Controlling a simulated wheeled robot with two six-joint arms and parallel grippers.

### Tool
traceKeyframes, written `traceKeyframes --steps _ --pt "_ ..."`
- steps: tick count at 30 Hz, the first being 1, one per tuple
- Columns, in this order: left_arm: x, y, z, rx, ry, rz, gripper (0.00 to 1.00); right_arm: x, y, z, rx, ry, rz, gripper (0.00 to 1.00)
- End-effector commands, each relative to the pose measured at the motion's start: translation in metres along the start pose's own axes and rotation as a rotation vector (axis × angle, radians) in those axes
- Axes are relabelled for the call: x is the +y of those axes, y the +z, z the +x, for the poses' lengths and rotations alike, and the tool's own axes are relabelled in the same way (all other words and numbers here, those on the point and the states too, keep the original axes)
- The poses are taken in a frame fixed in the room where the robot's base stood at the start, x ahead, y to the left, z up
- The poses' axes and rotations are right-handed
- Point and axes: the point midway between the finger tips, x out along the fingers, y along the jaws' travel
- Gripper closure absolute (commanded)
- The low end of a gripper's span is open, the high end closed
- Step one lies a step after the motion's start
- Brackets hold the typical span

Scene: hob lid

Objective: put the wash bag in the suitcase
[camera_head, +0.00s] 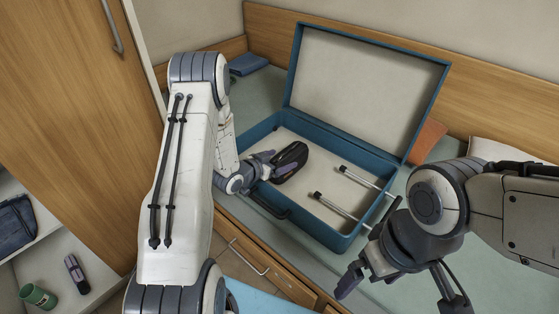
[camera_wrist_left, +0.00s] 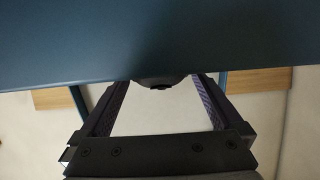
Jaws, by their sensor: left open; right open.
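The blue suitcase (camera_head: 345,243) lies open with its lid (camera_head: 368,85) raised at the back. A black rounded bag (camera_head: 291,161), which looks like the wash bag, lies inside on the pale lining, towards the left. My left gripper (camera_head: 268,166) reaches over the suitcase's left side to the bag and is open. In the left wrist view a blue suitcase panel (camera_wrist_left: 150,40) fills the top. A small dark part of the bag (camera_wrist_left: 157,83) shows between the open fingers (camera_wrist_left: 165,95); contact cannot be told. My right gripper (camera_head: 403,298) is open and empty, outside the suitcase's front right corner.
Two pale rods with black ends (camera_head: 340,205) lie inside the suitcase to the right. The suitcase rests on a pale green bed (camera_head: 300,258). A dark blue bag (camera_head: 15,228), a green cup (camera_head: 38,296) and a small dark item (camera_head: 76,273) are on shelves at left.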

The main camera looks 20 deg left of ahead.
Motion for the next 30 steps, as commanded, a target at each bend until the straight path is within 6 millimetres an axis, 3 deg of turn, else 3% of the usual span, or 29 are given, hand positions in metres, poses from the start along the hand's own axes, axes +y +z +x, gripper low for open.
traceKeyframes --steps 9,15,21,30 --pt "-0.001 -0.003 -0.071 -0.002 -0.004 -0.004 0.0 -0.001 -0.001 -0.011 0.0 0.0 0.0 0.0" --pt "-0.001 -0.002 -0.106 -0.001 -0.004 -0.002 0.0 -0.001 -0.001 -0.014 0.0 0.0 0.0 0.0" --pt "0.0 -0.001 -0.12 0.0 -0.001 -0.001 0.0 -0.001 -0.001 -0.015 0.0 0.0 0.0 0.0" --pt "0.0 -0.001 -0.121 0.0 0.0 0.0 0.0 -0.001 -0.001 -0.015 0.0 0.0 0.0 0.0"
